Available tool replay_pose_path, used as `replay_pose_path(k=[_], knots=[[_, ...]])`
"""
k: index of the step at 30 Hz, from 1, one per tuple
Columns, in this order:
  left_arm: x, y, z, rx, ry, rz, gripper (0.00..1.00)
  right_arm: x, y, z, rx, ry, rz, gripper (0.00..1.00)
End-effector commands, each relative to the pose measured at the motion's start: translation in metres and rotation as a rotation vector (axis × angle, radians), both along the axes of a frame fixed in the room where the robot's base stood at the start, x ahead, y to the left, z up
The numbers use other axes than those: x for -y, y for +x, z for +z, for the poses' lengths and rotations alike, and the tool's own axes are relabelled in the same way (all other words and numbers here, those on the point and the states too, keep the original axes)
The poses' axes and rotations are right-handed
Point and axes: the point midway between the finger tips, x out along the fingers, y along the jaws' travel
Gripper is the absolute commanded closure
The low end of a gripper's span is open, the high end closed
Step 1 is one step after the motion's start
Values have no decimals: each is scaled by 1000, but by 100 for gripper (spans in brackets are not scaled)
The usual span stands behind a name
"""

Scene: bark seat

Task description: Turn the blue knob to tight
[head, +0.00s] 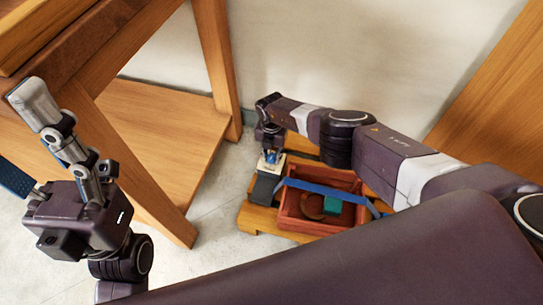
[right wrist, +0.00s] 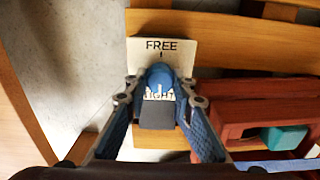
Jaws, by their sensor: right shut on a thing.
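The blue knob (right wrist: 159,74) sits on a pale plate (right wrist: 178,52) with FREE printed above it and a partly hidden word, seemingly TIGHT, below. A short white line shows at the knob's lower edge, towards the lower word; I cannot tell whether it is on the knob. My right gripper (right wrist: 160,92) reaches over the plate, its two fingers shut on the knob's sides. In the head view the right gripper (head: 270,150) points down at the knob, which is mostly hidden. My left gripper (head: 28,140) is at the left, empty, its fingers spread, far from the knob.
The plate stands on a low wooden slatted seat (head: 252,217). Beside it is a red-brown box (head: 298,225) holding a round brown thing and a green block (head: 333,205). A blue strip (head: 320,187) crosses the box. A wooden table (head: 215,60) stands at the left.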

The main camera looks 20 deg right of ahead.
Motion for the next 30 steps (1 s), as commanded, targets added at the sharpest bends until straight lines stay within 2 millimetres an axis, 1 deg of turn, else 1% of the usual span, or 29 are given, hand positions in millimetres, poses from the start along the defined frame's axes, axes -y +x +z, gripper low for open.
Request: replay_pose_path(k=[3, 4, 8, 20, 23, 30], knots=[[0, 0, 0, 0, -1, 0, 40, 0, 1, 0, 2, 0, 1, 100], [0, 0, 0, 0, -1, 0, 40, 0, 1, 0, 2, 0, 1, 74], [0, 0, 0, 0, -1, 0, 40, 0, 1, 0, 2, 0, 1, 59], [-1, 1, -1, -6, -4, 2, 40, 0, 1, 3, 1, 0, 2, 59], [-1, 1, -1, -5, -2, 2, 40, 0, 2, 7, 3, 1, 3, 59], [0, 1, -1, -5, -2, 1, 40, 1, 1, 25, 2, 0, 4, 59]])
